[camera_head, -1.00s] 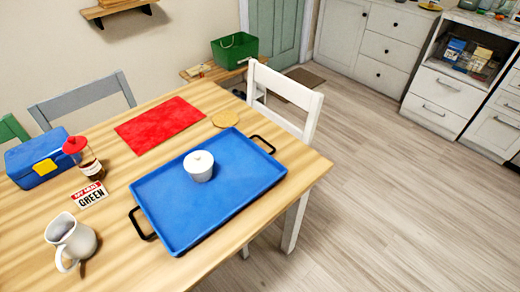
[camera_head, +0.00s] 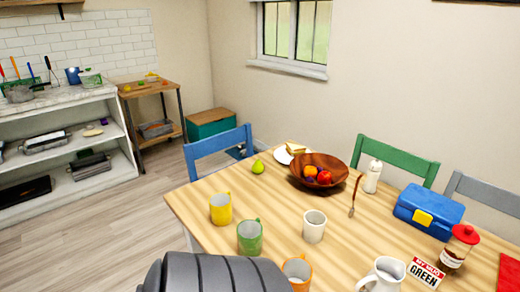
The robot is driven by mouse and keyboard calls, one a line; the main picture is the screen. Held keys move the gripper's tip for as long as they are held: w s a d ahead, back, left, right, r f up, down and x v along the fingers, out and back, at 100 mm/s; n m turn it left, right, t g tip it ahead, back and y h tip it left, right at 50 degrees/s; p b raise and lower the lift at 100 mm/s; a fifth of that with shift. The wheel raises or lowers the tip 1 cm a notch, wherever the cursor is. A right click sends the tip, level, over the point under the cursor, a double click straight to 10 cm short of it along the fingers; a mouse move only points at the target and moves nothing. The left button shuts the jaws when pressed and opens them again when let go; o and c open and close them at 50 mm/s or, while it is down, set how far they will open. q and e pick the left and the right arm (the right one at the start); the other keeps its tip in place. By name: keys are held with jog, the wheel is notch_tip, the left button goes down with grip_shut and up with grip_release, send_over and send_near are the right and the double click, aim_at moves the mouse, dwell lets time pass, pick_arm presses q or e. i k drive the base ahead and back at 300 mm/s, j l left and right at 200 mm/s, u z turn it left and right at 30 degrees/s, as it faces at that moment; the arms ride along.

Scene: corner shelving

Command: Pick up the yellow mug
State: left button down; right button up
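The yellow mug (camera_head: 220,209) stands upright near the left edge of the wooden table. Its handle is hard to make out. A green mug (camera_head: 250,238) stands just in front of it to the right, apart from it. A dark grey ribbed part at the bottom, likely mine, covers the table's near left corner. Neither gripper shows.
On the table (camera_head: 270,190) are a pear (camera_head: 258,167), a wooden fruit bowl (camera_head: 332,177), a white bottle (camera_head: 372,177), a blue lunch box (camera_head: 428,208), a red-capped jar (camera_head: 459,246) and a white pitcher (camera_head: 384,276). A blue chair (camera_head: 217,147) and a green chair (camera_head: 398,158) stand behind.

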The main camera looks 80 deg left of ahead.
aim_at(220, 204)
jog(key=u, duration=2.85)
jog(key=i+j+z, duration=0.25)
